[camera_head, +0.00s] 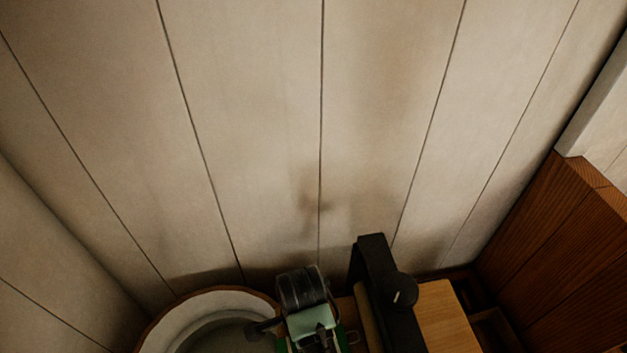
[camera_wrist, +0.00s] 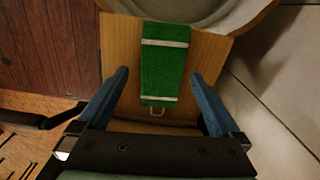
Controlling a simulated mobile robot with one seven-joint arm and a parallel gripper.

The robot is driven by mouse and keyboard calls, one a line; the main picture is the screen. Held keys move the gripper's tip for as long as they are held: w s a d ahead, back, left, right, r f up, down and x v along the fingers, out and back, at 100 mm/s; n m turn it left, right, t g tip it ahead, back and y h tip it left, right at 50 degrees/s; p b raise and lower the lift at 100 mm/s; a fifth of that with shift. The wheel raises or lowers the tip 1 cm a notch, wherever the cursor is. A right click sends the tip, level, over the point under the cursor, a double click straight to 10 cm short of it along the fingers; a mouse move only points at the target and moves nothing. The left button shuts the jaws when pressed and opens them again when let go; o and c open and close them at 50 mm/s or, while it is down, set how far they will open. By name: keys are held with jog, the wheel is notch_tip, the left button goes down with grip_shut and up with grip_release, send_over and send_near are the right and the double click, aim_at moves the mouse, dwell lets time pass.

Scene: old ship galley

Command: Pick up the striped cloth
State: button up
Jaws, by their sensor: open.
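The striped cloth (camera_wrist: 165,68) is green with two pale bands across it. In the wrist view it lies lengthwise on a wooden board (camera_wrist: 118,45), with a small pale loop at its near end. My gripper (camera_wrist: 159,73) is open, with one blue finger on each side of the cloth in the picture and gaps between. I cannot tell how far above the cloth the fingers are. In the head view, my gripper's pale green body hides most of the cloth; green edges (camera_head: 343,341) show beside it. The fingertips are hidden there.
A round pale basin with a wooden rim (camera_head: 160,325) stands left of my gripper, close to the board. A pale plank wall (camera_head: 265,130) rises behind. A dark upright piece with a knob (camera_head: 375,265) is close on the right. Brown wooden panelling (camera_head: 575,255) stands farther right.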

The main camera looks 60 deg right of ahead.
aim_at(286, 344)
jog(key=shift+w+f+p, duration=0.2)
jog(key=shift+f+p, duration=0.2)
jog(key=shift+f, duration=0.9)
jog(key=shift+w+f+p, duration=0.15)
jog(key=shift+f+p, duration=0.2)
jog(key=shift+f, duration=0.95)
jog(key=c, duration=1.3)
notch_tip(286, 344, up, 9)
jog(key=b, duration=0.1)
jog(key=shift+m, duration=0.7)
jog(key=f+p, duration=0.2)
jog(key=f, duration=0.1)
jog(key=f+p, duration=0.2)
jog(key=shift+d, duration=0.3)
jog(key=shift+s+f, duration=0.15)
jog(key=shift+f, duration=0.45)
jog(key=shift+s+d+f+b, duration=0.15)
jog(key=shift+f+b, duration=0.45)
jog(key=shift+b, duration=0.05)
jog(key=shift+s+d+f+b, duration=0.1)
jog(key=shift+s+f+b, duration=0.05)
jog(key=shift+f+b, duration=0.45)
